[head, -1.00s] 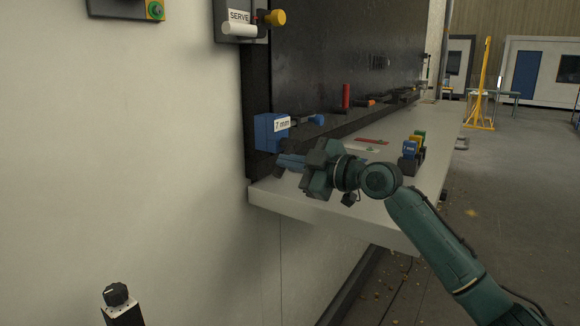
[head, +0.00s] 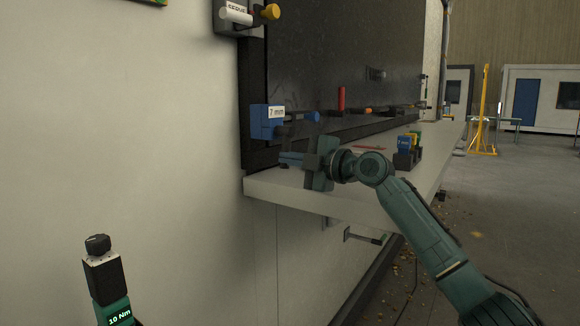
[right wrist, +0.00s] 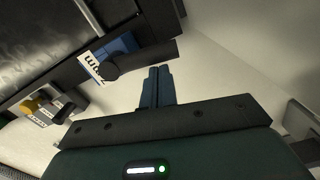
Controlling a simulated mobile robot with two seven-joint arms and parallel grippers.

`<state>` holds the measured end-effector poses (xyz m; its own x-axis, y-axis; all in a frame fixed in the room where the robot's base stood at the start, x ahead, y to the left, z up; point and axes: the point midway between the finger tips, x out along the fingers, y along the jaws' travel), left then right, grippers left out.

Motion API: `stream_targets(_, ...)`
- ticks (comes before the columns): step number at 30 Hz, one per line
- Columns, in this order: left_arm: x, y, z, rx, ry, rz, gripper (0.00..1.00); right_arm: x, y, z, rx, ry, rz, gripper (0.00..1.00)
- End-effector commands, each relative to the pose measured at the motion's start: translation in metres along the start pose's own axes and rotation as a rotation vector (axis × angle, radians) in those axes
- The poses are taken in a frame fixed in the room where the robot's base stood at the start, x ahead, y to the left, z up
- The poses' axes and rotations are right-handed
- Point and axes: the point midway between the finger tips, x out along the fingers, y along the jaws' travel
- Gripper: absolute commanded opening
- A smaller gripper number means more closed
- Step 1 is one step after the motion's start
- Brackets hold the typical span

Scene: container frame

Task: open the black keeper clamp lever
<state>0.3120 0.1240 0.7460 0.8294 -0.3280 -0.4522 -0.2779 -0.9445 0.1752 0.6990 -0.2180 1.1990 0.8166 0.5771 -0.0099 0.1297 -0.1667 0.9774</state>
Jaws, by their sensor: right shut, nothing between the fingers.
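My right gripper (head: 290,158) is shut and empty, just below the blue block marked 7 mm (head: 262,122) at the left end of the panel's lower rail. In the right wrist view its closed fingers (right wrist: 157,86) point toward the pale wall, beside the blue block (right wrist: 122,50) and apart from it in the picture. A small dark part (head: 284,131) lies between block and gripper. I cannot make out for certain which dark part is the black keeper clamp lever. My left gripper's fingers do not show.
A white shelf (head: 300,192) runs under the dark panel (head: 330,60). A holder with coloured blocks (head: 406,158) stands on it, right of the gripper. A red upright handle (head: 341,98) is on the rail. A black-knobbed tool reading 10 Nm (head: 103,275) is at lower left.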

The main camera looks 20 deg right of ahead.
Motion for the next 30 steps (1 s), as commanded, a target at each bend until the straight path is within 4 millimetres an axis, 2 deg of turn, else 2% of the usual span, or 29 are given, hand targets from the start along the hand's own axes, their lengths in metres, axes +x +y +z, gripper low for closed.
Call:
stream_targets(21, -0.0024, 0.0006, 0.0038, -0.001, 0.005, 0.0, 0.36, 0.0, -0.0018, 0.005, 0.002, -0.001, 0.0, 0.0)
stream_targets(30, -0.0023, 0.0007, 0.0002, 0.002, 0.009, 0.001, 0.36, 0.0032, -0.0024, -0.0015, 0.002, 0.001, -0.001, 0.0)
